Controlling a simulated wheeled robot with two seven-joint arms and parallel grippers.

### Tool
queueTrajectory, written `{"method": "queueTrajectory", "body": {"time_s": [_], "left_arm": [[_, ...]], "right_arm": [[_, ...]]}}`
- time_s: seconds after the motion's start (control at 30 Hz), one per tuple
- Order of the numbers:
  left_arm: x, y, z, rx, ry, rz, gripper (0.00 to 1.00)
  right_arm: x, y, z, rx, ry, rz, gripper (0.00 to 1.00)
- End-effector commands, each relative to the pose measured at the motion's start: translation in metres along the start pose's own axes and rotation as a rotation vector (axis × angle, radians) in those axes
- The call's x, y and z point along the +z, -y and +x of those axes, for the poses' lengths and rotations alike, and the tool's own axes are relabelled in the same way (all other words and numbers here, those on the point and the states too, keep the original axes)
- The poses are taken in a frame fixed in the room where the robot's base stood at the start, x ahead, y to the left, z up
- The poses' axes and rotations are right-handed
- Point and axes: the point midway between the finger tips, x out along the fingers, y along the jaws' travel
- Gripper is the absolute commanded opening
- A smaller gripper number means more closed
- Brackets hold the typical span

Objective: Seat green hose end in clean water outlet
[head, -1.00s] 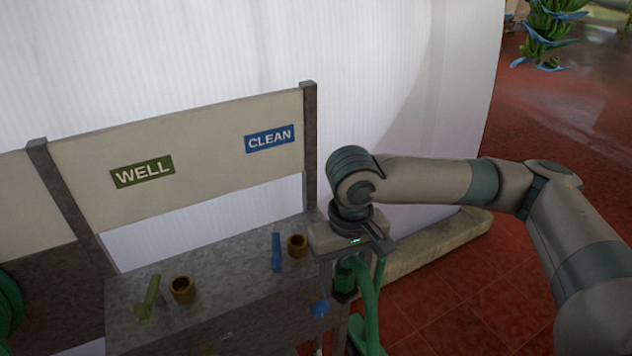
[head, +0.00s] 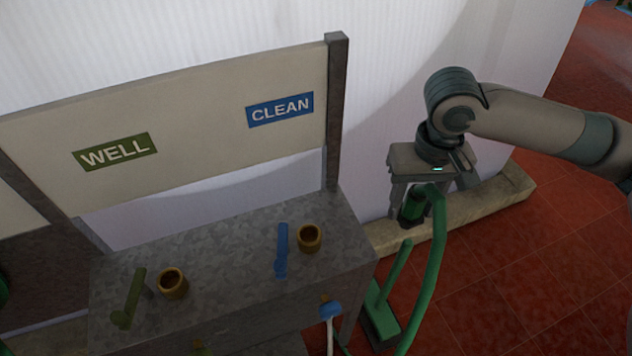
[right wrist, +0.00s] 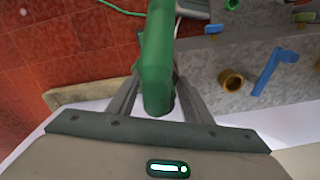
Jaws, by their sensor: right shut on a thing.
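My right gripper (head: 415,208) is shut on the green hose end (head: 412,204) and holds it in the air to the right of the metal bench. The green hose (head: 433,270) bends over and hangs down from it. In the right wrist view the hose (right wrist: 158,60) lies between the two fingers (right wrist: 160,100). The clean water outlet (head: 309,238) is an open brass socket on the bench top, below the blue CLEAN sign (head: 280,109), beside a blue lever (head: 282,251). It also shows in the right wrist view (right wrist: 231,80). The hose end is apart from it. My left gripper is out of view.
A second brass socket (head: 172,284) and a green lever (head: 133,298) stand below the WELL sign (head: 115,151). A grey post (head: 334,115) rises behind the outlet. A green object (head: 382,315) stands on the red floor. A pale kerb (head: 475,218) runs behind my gripper.

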Motion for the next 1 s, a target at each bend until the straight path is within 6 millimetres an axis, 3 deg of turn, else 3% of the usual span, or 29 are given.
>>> {"method": "queueTrajectory", "body": {"time_s": [0.37, 0.57, 0.77, 1.0], "left_arm": [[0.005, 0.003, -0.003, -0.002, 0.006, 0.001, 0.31], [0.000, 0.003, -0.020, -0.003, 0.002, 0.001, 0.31], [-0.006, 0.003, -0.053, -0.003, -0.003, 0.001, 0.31], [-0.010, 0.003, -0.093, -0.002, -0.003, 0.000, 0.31]], "right_arm": [[-0.001, 0.002, -0.001, -0.001, 0.000, -0.007, 0.24], [-0.008, 0.023, -0.007, -0.003, 0.004, -0.070, 0.24], [-0.020, 0.073, -0.013, -0.007, 0.009, -0.218, 0.24], [-0.025, 0.146, -0.017, -0.006, 0.008, -0.431, 0.24]]}}
